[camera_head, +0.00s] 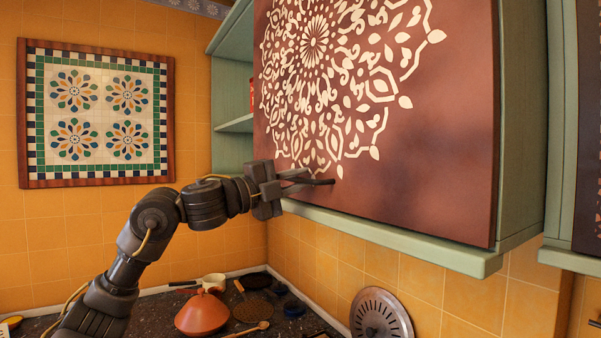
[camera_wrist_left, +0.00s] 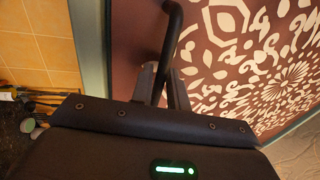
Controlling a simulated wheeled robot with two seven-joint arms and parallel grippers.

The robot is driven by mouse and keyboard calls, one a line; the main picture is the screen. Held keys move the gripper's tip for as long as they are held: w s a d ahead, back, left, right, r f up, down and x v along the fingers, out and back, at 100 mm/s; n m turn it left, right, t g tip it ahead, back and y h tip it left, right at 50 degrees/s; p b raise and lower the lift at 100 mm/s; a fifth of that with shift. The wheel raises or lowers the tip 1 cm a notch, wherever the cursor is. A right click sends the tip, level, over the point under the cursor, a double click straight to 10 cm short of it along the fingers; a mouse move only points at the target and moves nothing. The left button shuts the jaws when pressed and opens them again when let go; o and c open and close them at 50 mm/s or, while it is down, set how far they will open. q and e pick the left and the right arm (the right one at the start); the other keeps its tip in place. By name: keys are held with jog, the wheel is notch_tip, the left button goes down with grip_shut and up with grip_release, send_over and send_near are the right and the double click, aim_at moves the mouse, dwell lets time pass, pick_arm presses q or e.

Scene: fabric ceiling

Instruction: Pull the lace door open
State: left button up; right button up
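The lace door (camera_head: 420,150) is a reddish-brown panel with a cream lace rosette, on a green wall cabinet (camera_head: 522,130). Shelves show at the left, beside the door's left edge. A dark bar handle (camera_head: 325,182) sits low on the door's left part. My left gripper (camera_head: 298,182) is at this handle. In the left wrist view the handle (camera_wrist_left: 171,25) runs down between the two fingertips (camera_wrist_left: 162,85), which lie close against it on both sides. The lace door (camera_wrist_left: 215,60) fills the right of that view. My right gripper is out of view.
Below the cabinet is a dark counter with an orange conical lid (camera_head: 201,314), a pale pot (camera_head: 214,283) and a wooden spoon (camera_head: 249,329). A round slotted metal disc (camera_head: 380,314) leans on the tiled wall. A second cabinet (camera_head: 575,150) stands at the right.

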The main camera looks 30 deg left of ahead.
pick_arm(q)
jog(key=shift+w, duration=0.25)
jog(key=shift+s, duration=0.15)
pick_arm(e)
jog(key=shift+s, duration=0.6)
pick_arm(q)
grip_shut()
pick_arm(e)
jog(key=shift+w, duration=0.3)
pick_arm(q)
jog(key=shift+d, duration=0.15)
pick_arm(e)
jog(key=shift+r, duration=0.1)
